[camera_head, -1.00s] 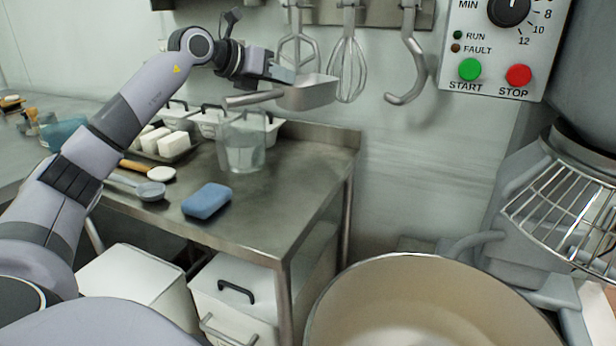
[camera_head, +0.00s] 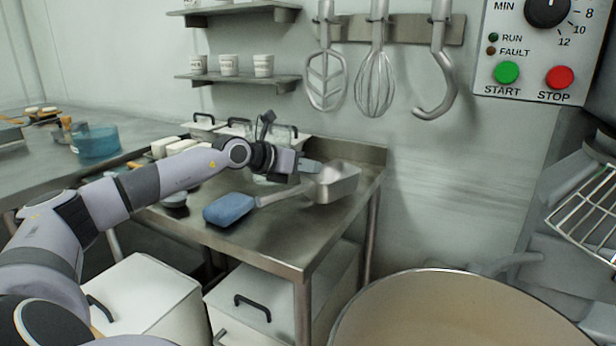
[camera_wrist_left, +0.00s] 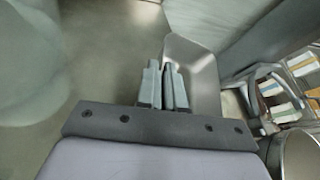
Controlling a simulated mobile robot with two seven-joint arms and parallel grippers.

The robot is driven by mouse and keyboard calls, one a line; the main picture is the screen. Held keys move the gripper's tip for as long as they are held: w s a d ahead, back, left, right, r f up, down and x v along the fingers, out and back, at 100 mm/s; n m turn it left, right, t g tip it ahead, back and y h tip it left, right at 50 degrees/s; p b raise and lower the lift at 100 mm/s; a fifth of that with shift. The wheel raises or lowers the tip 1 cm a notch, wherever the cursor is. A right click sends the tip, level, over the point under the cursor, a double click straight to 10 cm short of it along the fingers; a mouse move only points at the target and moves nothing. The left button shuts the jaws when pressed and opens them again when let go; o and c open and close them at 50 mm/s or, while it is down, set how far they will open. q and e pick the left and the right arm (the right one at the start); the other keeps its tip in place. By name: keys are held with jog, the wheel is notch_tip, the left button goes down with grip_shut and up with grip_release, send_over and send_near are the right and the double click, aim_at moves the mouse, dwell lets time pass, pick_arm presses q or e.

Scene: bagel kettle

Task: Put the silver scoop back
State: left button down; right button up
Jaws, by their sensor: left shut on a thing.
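The silver scoop (camera_head: 338,184) is a metal, box-shaped scoop with a straight handle pointing left. It is over the right back part of the steel table (camera_head: 270,236); I cannot tell whether it touches the top. In the left wrist view the narrow fingers (camera_wrist_left: 166,88) are close together at the edge of the scoop's bowl (camera_wrist_left: 196,70). The exact contact is partly hidden. My right gripper is not in view.
Lidded white containers (camera_head: 203,127) stand behind my left arm. A whisk (camera_head: 375,85) and other mixer tools hang above. A large bowl (camera_head: 460,310) is at the front right. The table's front right is bare.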

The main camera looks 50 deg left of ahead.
pick_arm(q)
jog(key=shift+f, duration=0.8)
jog(key=shift+f, duration=0.2)
jog(key=c, duration=1.3)
grip_release()
jog(key=shift+o, duration=0.2)
jog(key=shift+r, duration=0.2)
